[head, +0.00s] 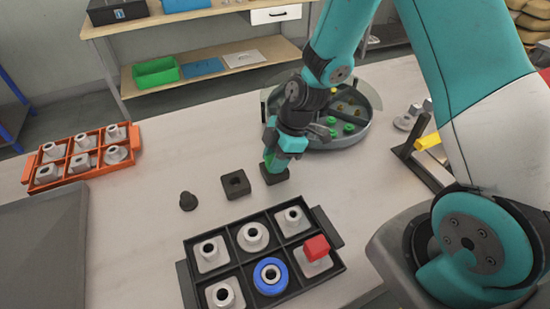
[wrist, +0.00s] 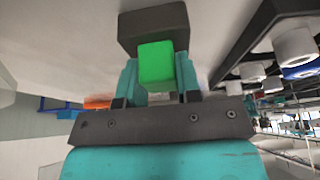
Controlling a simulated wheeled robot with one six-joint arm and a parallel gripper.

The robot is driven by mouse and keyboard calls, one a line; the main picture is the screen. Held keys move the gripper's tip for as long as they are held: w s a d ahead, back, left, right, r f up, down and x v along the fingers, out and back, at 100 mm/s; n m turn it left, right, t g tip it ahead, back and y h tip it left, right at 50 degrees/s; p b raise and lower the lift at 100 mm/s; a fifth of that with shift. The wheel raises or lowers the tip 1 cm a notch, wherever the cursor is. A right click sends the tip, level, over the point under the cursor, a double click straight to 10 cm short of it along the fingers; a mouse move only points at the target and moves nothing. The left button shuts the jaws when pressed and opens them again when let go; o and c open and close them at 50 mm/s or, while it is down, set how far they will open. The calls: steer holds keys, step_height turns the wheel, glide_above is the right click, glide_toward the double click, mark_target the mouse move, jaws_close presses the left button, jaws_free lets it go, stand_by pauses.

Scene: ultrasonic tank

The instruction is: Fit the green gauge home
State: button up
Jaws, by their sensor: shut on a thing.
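The green gauge (wrist: 156,62) is a small bright green block between my fingers in the wrist view. My gripper (wrist: 158,80) is shut on it. In the head view my gripper (head: 275,158) points down at the table, and only a sliver of green shows there. A dark block (head: 273,174) is directly below the fingers. It also shows right beyond the gauge in the wrist view (wrist: 153,26). I cannot tell whether the gauge is seated in this block, touches it or is joined to it.
A dark block with a hole (head: 235,184) and a dark peg (head: 188,201) stand to the left. In front is a black tray (head: 188,280) with white fittings, a blue ring (head: 270,276) and a red cube (head: 316,248). A round grey tray (head: 345,140) lies behind; an orange tray (head: 85,177) lies left.

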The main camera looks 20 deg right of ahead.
stand_by(0.3)
steer(key=o, duration=1)
steer(key=b+v, duration=0.1)
steer(key=v, duration=1.6)
steer(key=shift+d+r+b, duration=0.15)
steer(key=shift+b, duration=0.25)
steer(key=s+a+r+m, duration=0.3)
steer(key=s+a+m, duration=0.2)
steer(key=s, duration=0.4)
steer(key=s+a+r+m, duration=0.2)
steer(key=s+a+m, duration=0.4)
steer(key=s, duration=0.3)
steer(key=shift+s+r, duration=0.25)
steer(key=shift+r, duration=0.15)
